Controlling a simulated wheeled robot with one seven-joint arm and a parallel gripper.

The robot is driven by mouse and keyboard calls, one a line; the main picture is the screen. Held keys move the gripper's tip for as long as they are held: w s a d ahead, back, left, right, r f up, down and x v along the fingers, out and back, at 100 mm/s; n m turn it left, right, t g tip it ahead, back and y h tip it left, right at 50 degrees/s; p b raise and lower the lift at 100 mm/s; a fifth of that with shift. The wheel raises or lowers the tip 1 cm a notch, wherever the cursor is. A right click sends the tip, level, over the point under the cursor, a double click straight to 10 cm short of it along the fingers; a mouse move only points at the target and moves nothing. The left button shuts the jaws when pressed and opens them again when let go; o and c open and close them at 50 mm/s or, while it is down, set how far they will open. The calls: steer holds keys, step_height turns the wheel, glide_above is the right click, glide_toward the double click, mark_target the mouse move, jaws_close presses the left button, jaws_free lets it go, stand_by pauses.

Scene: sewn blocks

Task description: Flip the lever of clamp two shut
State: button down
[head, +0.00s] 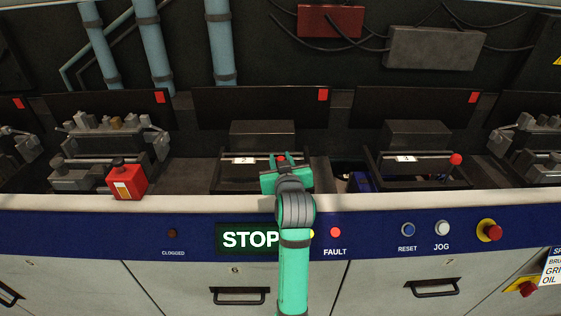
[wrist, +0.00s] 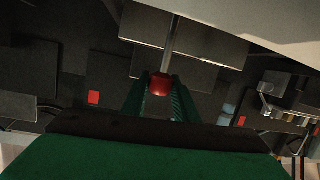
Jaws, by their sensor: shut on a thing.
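Clamp two (head: 243,160), a dark block with a white "2" label, sits in the middle bay behind the blue panel. Its lever has a red ball knob (wrist: 160,83) on a thin metal rod (wrist: 171,38), seen in the wrist view. My gripper (head: 281,163) is over the right side of clamp two, with its two green fingers (wrist: 158,98) on either side of the red knob, shut on it. In the head view the gripper hides most of the lever; only a bit of red shows at the fingertips.
Clamp three (head: 405,158), with its own red-knobbed lever (head: 455,160), stands to the right. The front panel (head: 370,232) carries a STOP sign and several buttons. Dark plates stand behind the clamps.

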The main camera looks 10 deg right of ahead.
steer(key=shift+d, duration=0.25)
steer(key=c, duration=1.4)
jaws_free()
steer(key=shift+a, duration=0.1)
steer(key=v, duration=1)
steer(key=shift+s+r, duration=0.15)
steer(key=shift+s, duration=0.25)
